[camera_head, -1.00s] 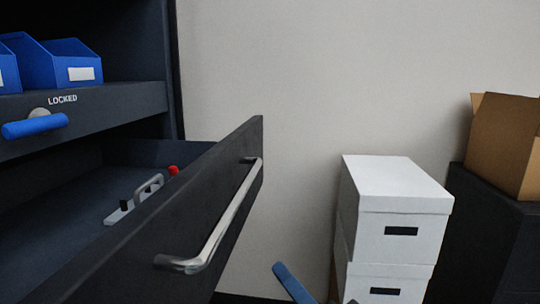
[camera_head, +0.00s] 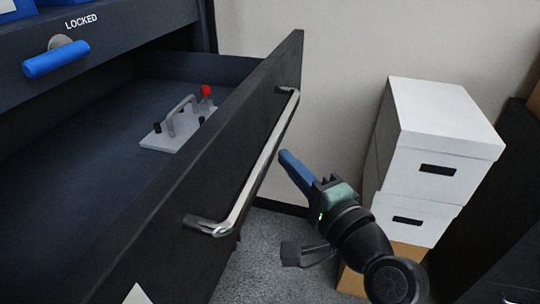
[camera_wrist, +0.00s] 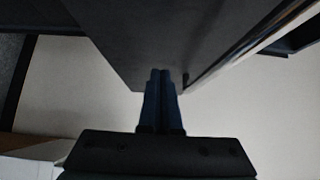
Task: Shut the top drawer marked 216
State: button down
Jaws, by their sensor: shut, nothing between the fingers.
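The open drawer (camera_head: 215,150) is dark, pulled well out of the cabinet, with a long silver bar handle (camera_head: 255,172) on its front. No number 216 is readable; a corner of a white label shows at the bottom edge of the head view. My gripper (camera_head: 284,156) has blue fingers, shut and empty, just right of the drawer front near the handle's far half. In the wrist view my shut fingers (camera_wrist: 163,75) point at the dark drawer front (camera_wrist: 140,45), with the handle (camera_wrist: 265,35) to the right. I cannot tell whether they touch it.
A grey clamp with a red knob (camera_head: 178,128) lies inside the drawer. White boxes (camera_head: 440,130) stand on a brown carton at right. Grey carpet (camera_head: 262,245) shows below.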

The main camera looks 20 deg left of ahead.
jog(key=shift+a, duration=1.75)
jog(key=shift+a+p, duration=0.1)
jog(key=shift+p, duration=0.2)
